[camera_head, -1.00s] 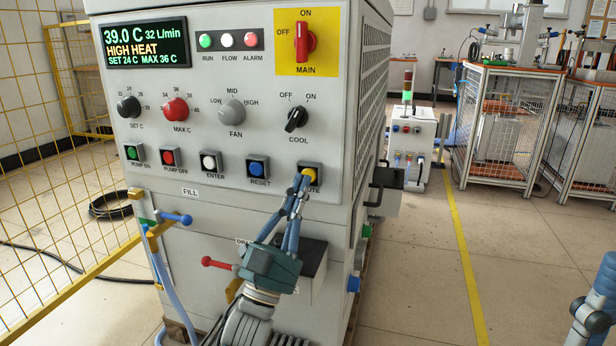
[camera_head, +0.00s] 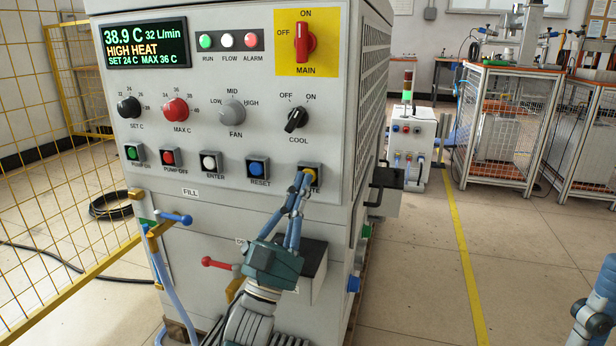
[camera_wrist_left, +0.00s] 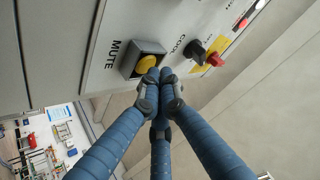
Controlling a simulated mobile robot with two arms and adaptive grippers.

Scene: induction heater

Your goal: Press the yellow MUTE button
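The yellow MUTE button (camera_head: 310,175) sits in a dark square housing at the right end of the panel's lower button row. My left gripper (camera_head: 302,180) has its blue fingers closed together, with the tips at the button. In the left wrist view the yellow button (camera_wrist_left: 147,64) shows beside the MUTE label, partly covered by the fingertips (camera_wrist_left: 160,78). The tips overlap the button's edge; whether they press it in I cannot tell. Nothing is held between them. My right gripper (camera_head: 595,310) is only partly in view at the right edge.
The blue RESET button (camera_head: 257,168) is just left of MUTE, and the black COOL knob (camera_head: 297,119) is above. The display (camera_head: 146,43) reads 38.9 C and HIGH HEAT. A red-handled valve (camera_head: 215,262) and blue-handled valve (camera_head: 175,218) stick out below.

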